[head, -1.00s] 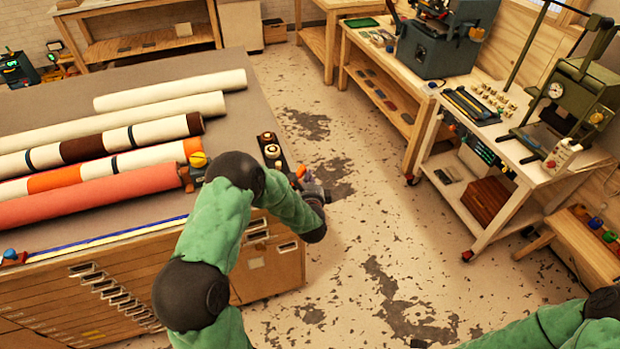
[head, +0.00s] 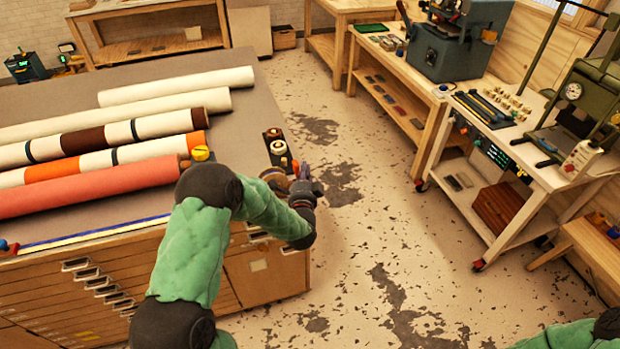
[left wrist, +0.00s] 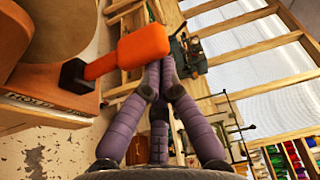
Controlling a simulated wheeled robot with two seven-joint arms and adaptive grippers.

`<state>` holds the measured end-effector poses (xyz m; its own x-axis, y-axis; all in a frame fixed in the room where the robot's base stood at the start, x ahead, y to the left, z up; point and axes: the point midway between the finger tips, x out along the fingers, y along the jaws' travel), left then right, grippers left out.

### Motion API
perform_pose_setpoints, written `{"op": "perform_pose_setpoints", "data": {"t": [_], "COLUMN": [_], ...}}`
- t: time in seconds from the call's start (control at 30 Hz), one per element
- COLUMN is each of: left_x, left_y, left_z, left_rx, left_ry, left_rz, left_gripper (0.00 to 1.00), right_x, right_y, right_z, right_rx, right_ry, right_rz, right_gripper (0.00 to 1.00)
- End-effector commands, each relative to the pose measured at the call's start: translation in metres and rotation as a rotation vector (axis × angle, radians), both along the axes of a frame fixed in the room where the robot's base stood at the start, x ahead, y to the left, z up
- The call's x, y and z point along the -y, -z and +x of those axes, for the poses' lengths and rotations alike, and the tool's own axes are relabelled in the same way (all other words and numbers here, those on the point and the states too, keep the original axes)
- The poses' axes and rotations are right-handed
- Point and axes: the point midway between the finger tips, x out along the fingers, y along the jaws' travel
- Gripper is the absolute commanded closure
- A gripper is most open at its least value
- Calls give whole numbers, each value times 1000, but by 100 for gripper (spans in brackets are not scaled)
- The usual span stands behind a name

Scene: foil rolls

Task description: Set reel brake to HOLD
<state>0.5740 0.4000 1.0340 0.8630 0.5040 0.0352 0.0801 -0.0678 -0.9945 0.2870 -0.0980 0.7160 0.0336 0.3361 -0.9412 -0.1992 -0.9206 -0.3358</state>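An orange brake lever (left wrist: 128,52) with a black foot shows in the left wrist view, mounted at a brown block. A label (left wrist: 40,108) on the block's edge seems to carry lettering, too small and slanted to read surely. A large tan round part (left wrist: 50,25), perhaps the reel, is behind the lever. My left gripper (left wrist: 163,70) has its purple fingers drawn together at the tips. They pass just right of the lever's free end; I cannot tell whether they touch it. In the head view my left gripper (head: 305,183) is at the cabinet's right corner. My right gripper is out of view.
Several fabric or foil rolls (head: 110,145) lie on the grey tabletop (head: 225,150), left of my left arm. Small spools (head: 278,148) stand near its right edge. The floor (head: 370,220) to the right is open, up to a wheeled cart (head: 475,215) with tools.

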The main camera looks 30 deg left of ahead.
Motion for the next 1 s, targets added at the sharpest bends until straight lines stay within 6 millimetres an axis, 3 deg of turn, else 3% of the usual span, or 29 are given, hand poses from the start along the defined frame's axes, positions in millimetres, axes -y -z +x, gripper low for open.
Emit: {"op": "perform_pose_setpoints", "data": {"t": [0.1, 0.3, 1.0], "left_x": [-5, -11, -16], "left_y": [3, 0, -1], "left_z": [-6, -12, -18], "left_rx": [71, 161, 153], "left_ry": [-2, -1, -2], "left_rz": [-59, -136, -133], "left_gripper": [100, 100, 100], "right_x": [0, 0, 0], "right_y": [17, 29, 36], "right_z": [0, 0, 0], "right_rx": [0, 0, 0], "right_ry": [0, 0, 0], "right_rz": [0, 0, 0], "right_gripper": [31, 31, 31]}}
